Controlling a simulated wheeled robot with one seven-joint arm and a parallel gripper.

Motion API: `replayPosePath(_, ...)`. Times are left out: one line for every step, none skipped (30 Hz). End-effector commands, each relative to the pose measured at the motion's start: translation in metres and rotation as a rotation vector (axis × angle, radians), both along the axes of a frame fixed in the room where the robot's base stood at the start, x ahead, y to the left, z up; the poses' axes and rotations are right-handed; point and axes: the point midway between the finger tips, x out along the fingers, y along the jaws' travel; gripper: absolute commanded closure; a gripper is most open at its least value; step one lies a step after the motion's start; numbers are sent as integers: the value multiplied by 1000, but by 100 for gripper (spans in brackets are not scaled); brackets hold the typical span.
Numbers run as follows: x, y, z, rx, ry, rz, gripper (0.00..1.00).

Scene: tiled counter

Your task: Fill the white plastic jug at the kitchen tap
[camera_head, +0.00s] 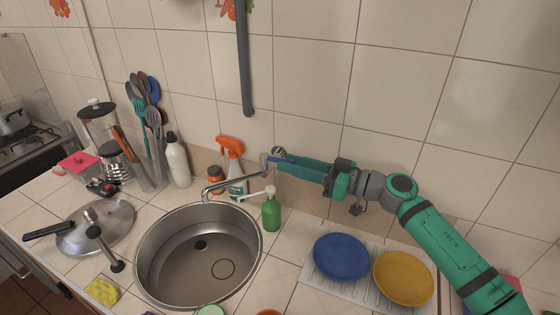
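The metal kitchen tap (232,182) comes out from the tiled wall, its spout hanging over the round steel sink (143,262). My gripper (270,160) reaches in from the right, with its tip at the wall end of the tap, beside a round metal knob (278,151). At this size I cannot tell whether the fingers touch the tap or the knob, or whether they are open. No white plastic jug can be made out. No water shows at the spout.
A green pump bottle (271,213), an orange-topped spray bottle (234,164) and a white bottle (178,163) stand behind the sink. A blue plate (341,257) and a yellow plate (403,278) lie on a rack at right. A pan lid (97,228) lies left.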

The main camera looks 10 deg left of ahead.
Motion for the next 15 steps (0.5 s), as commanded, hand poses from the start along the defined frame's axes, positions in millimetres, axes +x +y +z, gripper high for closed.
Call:
replayPosePath(1, 9, 0, 1, 0, 4, 71)
replayPosePath(2, 14, 0, 1, 0, 3, 71)
replayPosePath(3, 19, 0, 0, 0, 5, 71)
replayPosePath(3, 23, 0, 0, 0, 6, 71)
replayPosePath(4, 26, 0, 0, 0, 6, 71)
replayPosePath(5, 29, 0, 0, 0, 6, 71)
replayPosePath(5, 32, 0, 0, 0, 6, 71)
replayPosePath(5, 34, 0, 0, 0, 7, 71)
replayPosePath(5, 36, 0, 0, 0, 7, 71)
replayPosePath(6, 37, 0, 1, 0, 8, 71)
replayPosePath(6, 38, 0, 1, 0, 8, 71)
replayPosePath(6, 38, 0, 1, 0, 8, 71)
replayPosePath(6, 39, 0, 1, 0, 8, 71)
replayPosePath(6, 39, 0, 1, 0, 8, 71)
replayPosePath(6, 38, 0, 0, 0, 7, 71)
